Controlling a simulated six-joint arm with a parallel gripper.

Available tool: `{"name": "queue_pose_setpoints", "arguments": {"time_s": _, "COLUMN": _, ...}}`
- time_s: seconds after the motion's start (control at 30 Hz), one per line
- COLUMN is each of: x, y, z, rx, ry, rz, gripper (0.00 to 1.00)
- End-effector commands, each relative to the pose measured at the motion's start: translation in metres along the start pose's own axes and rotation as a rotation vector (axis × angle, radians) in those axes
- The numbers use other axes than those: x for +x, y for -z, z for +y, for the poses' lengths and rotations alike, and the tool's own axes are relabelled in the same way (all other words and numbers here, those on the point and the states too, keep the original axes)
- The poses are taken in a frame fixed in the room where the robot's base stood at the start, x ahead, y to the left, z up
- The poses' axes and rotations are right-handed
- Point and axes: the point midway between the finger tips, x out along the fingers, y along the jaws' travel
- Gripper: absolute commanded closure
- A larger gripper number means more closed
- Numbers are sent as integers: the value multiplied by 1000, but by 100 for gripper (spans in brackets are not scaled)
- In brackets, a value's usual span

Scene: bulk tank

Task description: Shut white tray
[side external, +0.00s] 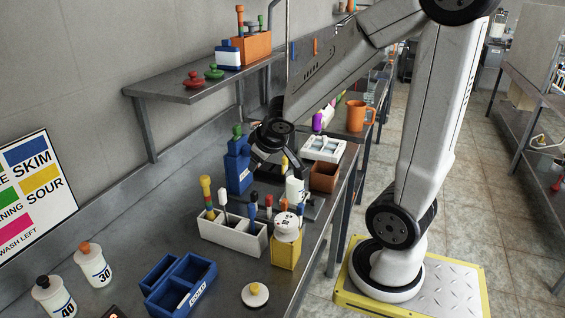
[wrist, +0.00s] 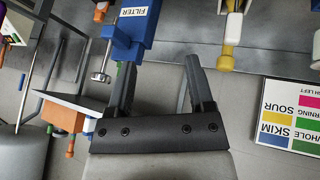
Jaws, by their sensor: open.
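Two white holders could be the white tray, and I cannot tell which. One white tray (side external: 323,157) with openings in its top sits at the back right of the steel bench in the side view. A long white caddy (side external: 228,238) with upright tools stands nearer the front.
A white bottle (side external: 296,190) and a brown box (side external: 323,178) stand close to my gripper. A yellow box (side external: 286,252), blue open bins (side external: 181,287) and an orange pitcher (side external: 357,116) are also on the benches. A shelf (side external: 200,90) overhangs the bench along the wall.

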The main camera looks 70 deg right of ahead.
Motion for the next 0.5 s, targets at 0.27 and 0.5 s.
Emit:
{"name": "queue_pose_setpoints", "arguments": {"time_s": 0.27, "x": 8, "y": 8, "z": 46, "rx": 7, "ry": -52, "rz": 94, "gripper": 32}}
{"name": "queue_pose_setpoints", "arguments": {"time_s": 0.5, "x": 12, "y": 6, "z": 76, "rx": -2, "ry": -51, "rz": 138, "gripper": 32}}
